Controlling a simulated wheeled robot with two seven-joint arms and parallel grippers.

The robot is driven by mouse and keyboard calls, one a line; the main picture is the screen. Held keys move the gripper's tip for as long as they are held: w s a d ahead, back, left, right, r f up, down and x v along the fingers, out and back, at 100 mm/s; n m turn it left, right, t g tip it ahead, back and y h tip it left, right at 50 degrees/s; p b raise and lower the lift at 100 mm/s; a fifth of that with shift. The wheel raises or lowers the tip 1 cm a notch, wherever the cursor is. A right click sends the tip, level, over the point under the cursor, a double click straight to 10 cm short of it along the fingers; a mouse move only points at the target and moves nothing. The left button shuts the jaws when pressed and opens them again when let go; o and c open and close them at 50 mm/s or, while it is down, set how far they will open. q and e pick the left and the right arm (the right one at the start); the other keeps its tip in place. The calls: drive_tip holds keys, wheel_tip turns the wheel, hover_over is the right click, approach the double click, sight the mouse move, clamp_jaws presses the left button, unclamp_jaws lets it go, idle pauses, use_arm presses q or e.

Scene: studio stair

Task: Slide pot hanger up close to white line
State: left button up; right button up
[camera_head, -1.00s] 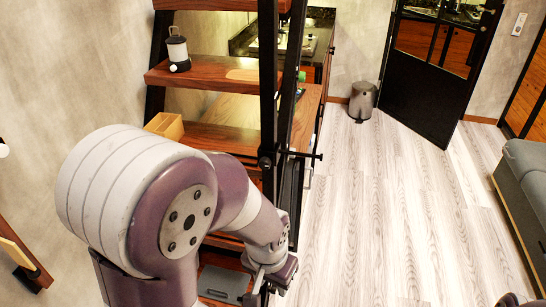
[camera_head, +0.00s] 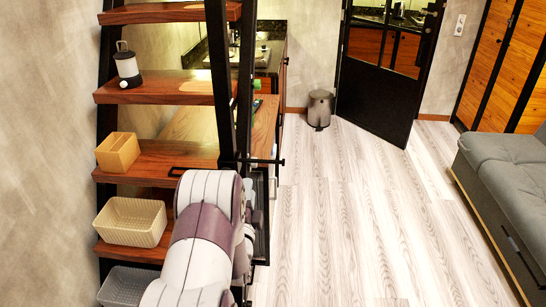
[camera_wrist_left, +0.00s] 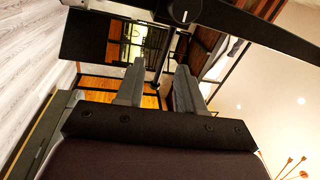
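A black clamp-like piece with a thin rod (camera_head: 258,161) sits on the black upright post (camera_head: 222,75) at the right of the stair in the head view; it looks like the pot hanger. I cannot make out a white line on the post. A black bar (camera_wrist_left: 240,28) with a small white mark crosses above the fingers. In the head view my left arm hides most of the gripper, below the rod. My right gripper is not in view.
Wooden steps (camera_head: 150,88) hold a lantern (camera_head: 127,66), a wooden box (camera_head: 117,152) and a woven basket (camera_head: 130,222). A grey bin (camera_head: 319,109) stands by the open black door (camera_head: 385,80). A grey sofa (camera_head: 500,175) is at the right. The floor between is clear.

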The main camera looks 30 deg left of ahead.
sight(252, 162)
use_arm(q)
drive_tip(key=shift+m, duration=0.5)
drive_tip(key=x, duration=0.4)
drive_tip(key=p+x, duration=0.1)
drive_tip(key=x, duration=0.3)
drive_tip(key=r+p+x, duration=0.1)
drive_tip(key=x, duration=0.3)
drive_tip(key=shift+a+r, duration=0.15)
drive_tip(key=shift+a, duration=0.1)
clamp_jaws()
